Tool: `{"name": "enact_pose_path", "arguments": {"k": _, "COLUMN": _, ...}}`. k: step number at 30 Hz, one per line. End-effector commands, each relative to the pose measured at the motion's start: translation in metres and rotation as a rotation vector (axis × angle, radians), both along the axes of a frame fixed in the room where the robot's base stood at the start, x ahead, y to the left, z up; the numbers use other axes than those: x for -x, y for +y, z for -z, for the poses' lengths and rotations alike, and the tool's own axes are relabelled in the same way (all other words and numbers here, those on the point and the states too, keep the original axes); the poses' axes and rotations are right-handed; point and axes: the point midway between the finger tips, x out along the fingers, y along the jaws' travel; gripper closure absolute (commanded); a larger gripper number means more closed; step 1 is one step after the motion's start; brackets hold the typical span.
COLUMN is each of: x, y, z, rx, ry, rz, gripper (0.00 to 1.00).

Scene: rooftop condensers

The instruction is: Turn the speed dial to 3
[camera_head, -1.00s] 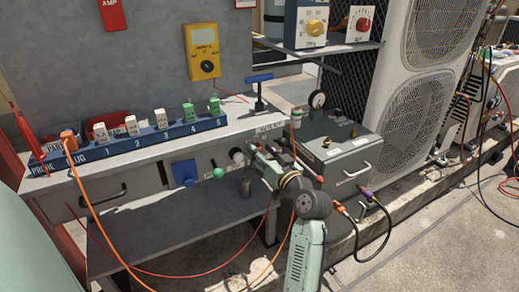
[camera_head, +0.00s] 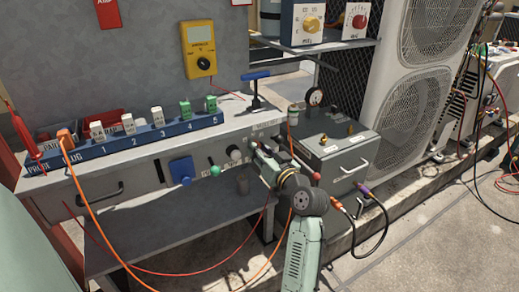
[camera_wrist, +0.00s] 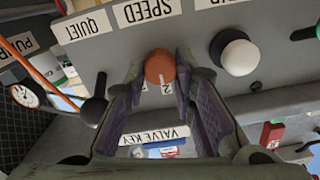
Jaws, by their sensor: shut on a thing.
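The speed dial is an orange-brown round knob (camera_wrist: 159,66) on the grey bench front, beside the label SPEED (camera_wrist: 147,11), which reads upside down in the wrist view. My gripper (camera_wrist: 160,68) has one finger on each side of the knob and is shut on it. A figure 2 shows on the panel close by the knob; the other scale marks and the pointer are mostly hidden. In the head view my gripper (camera_head: 264,150) is at the right end of the bench front and covers the dial.
A white knob (camera_wrist: 238,57) and a black switch (camera_wrist: 94,108) by the QUIET label flank the dial. In the head view a green-tipped lever (camera_head: 215,170) and a blue block (camera_head: 182,170) are left. A grey box with a gauge (camera_head: 337,160) stands close at right.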

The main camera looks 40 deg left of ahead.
Motion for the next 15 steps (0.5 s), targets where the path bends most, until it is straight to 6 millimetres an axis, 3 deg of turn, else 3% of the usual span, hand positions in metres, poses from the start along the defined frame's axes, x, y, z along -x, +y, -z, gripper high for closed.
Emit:
{"name": "enact_pose_path", "arguments": {"k": 8, "x": -0.0006, "y": 0.0000, "z": -0.0014, "rx": -0.024, "ry": 0.057, "rz": 0.000, "gripper": 1.00}}
{"name": "enact_pose_path", "arguments": {"k": 15, "x": -0.0013, "y": -0.0003, "z": -0.0028, "rx": -0.084, "ry": 0.206, "rz": 0.001, "gripper": 1.00}}
